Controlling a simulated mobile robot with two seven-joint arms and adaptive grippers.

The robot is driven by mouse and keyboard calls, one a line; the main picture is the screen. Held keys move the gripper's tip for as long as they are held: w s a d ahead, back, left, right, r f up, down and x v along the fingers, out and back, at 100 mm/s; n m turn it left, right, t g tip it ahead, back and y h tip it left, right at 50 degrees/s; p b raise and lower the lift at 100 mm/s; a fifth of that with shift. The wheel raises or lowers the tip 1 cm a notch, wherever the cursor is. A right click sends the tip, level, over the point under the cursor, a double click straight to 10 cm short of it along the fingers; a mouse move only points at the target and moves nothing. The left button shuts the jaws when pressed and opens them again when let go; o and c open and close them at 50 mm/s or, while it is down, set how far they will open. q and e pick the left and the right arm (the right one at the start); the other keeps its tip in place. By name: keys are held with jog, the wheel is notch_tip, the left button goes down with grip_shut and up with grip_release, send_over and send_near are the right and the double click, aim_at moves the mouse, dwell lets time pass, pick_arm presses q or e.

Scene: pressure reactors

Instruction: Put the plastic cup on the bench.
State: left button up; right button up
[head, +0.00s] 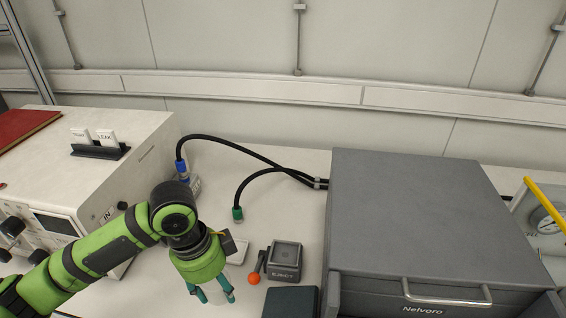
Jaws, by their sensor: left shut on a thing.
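My left gripper (212,291) comes in from the left and points down over the front part of the white bench (285,215). Its teal fingertips are close to the bottom edge of the picture. It is shut on a pale thing, which seems to be the plastic cup; the gripper and picture edge hide most of it, so its shape is unclear. I cannot tell whether it touches the bench. My right gripper is not in view.
A white instrument box (145,135) stands left, with a red book (22,126) on top. A large grey case (415,205) with a front handle stands right.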

pick_arm(q)
jog(key=n, duration=0.2)
jog(key=r+n, duration=0.1)
jog(key=a+n+t, duration=0.1)
jog(key=n, duration=0.1)
jog(key=shift+r+n, duration=0.3)
jog(key=n, duration=0.2)
jog(key=r+n, duration=0.1)
jog(key=shift+a+n+y, duration=0.2)
jog(key=shift+n+y, duration=0.1)
jog(key=shift+n, duration=0.1)
jog(key=n, duration=0.2)
jog(key=r+n, duration=0.1)
jog(key=shift+a+n+t+y, duration=0.3)
jog(key=shift+n, duration=0.1)
jog(key=n, duration=0.3)
jog(key=r+n, duration=0.1)
jog(key=shift+s+a+n+y, duration=0.1)
jog(key=shift+a+n+y, duration=0.2)
jog(key=shift+f, duration=0.1)
